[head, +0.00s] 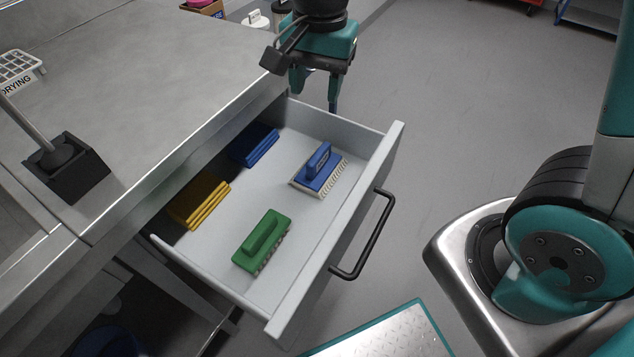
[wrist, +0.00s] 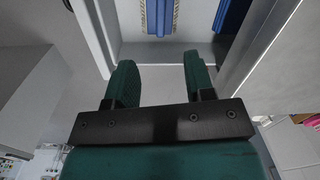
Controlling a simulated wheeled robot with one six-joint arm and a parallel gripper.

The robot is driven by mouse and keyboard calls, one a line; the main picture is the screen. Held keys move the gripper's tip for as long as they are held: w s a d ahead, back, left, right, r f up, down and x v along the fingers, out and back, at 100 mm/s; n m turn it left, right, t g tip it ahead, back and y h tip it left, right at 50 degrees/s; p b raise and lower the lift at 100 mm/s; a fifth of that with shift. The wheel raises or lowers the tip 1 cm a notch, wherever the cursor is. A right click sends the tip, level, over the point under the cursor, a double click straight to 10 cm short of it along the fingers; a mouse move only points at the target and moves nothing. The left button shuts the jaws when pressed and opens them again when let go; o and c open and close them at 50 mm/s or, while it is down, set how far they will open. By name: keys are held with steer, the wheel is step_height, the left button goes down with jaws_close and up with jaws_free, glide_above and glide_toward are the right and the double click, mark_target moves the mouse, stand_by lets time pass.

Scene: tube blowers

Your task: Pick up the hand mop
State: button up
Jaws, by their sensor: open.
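The hand mop appears to be the blue block with a raised handle and cream fringe (head: 319,171), lying in the open drawer near its far right end. It also shows in the wrist view (wrist: 158,14) at the top edge, partly cut off, ahead of the fingertips. My gripper (head: 315,94) hangs just beyond the drawer's far end wall, fingers pointing down. In the wrist view its two green fingers (wrist: 157,66) are apart with nothing between them, and they do not reach the mop.
The pulled-out drawer (head: 345,215) also holds a green brush (head: 262,240), a yellow item (head: 198,203) and a blue item (head: 254,145). The black drawer handle (head: 368,240) sticks out. A steel counter (head: 150,90) overhangs the drawer's back. Open floor (head: 480,110) lies to the right.

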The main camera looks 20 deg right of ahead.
mark_target(319, 153)
steer(key=f, duration=0.5)
steer(key=w+f+m+b, duration=0.1)
steer(key=f, duration=0.3)
steer(key=w+f+m+b, duration=0.1)
steer(key=f, duration=0.4)
steer(key=shift+d+f+h, duration=0.3)
steer(key=f, duration=0.2)
steer(key=f+b, duration=0.1)
steer(key=f, duration=0.2)
steer(key=shift+d+f, duration=0.35)
steer(key=shift+d, duration=0.05)
jaws_close()
